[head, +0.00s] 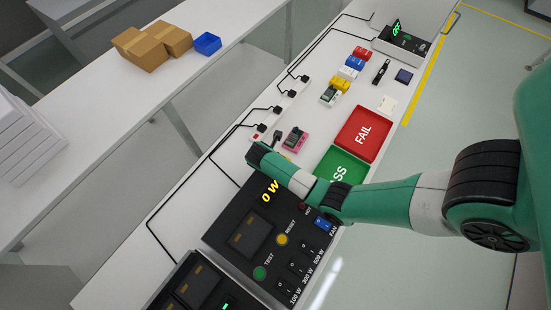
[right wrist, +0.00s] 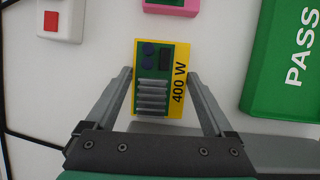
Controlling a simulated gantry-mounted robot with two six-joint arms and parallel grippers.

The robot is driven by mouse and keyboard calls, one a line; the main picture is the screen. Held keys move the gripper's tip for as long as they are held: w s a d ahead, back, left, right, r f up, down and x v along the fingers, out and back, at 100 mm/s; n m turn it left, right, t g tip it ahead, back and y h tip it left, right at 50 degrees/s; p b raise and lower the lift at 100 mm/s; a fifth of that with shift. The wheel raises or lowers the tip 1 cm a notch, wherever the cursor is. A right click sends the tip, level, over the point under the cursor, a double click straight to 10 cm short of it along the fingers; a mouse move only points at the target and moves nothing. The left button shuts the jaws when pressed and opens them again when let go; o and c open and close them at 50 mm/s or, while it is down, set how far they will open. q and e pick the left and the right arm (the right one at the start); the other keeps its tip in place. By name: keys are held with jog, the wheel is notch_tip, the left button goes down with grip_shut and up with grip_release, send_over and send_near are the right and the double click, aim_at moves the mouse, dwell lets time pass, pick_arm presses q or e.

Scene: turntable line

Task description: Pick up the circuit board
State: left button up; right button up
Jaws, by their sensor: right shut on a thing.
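The circuit board (right wrist: 152,80) is green with a yellow base marked "400 W", dark round parts and a grey ribbed block. In the right wrist view it lies between the fingers of my right gripper (right wrist: 160,76), which is shut on its two sides. In the head view my right arm largely hides it; only a bit of yellow shows beside the wrist. I cannot tell whether the board is lifted off the white table. My left gripper is not in view.
A pink-based board (head: 295,139) lies close by. The green PASS tray (head: 341,172) and red FAIL tray (head: 363,134) are to the right. A black test station (head: 262,240) stands in front.

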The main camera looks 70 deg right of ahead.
jog(key=c, duration=0.4)
jog(key=shift+r, duration=0.1)
notch_tip(320, 180, up, 18)
jog(key=p, duration=0.8)
jog(key=shift+w, duration=0.1)
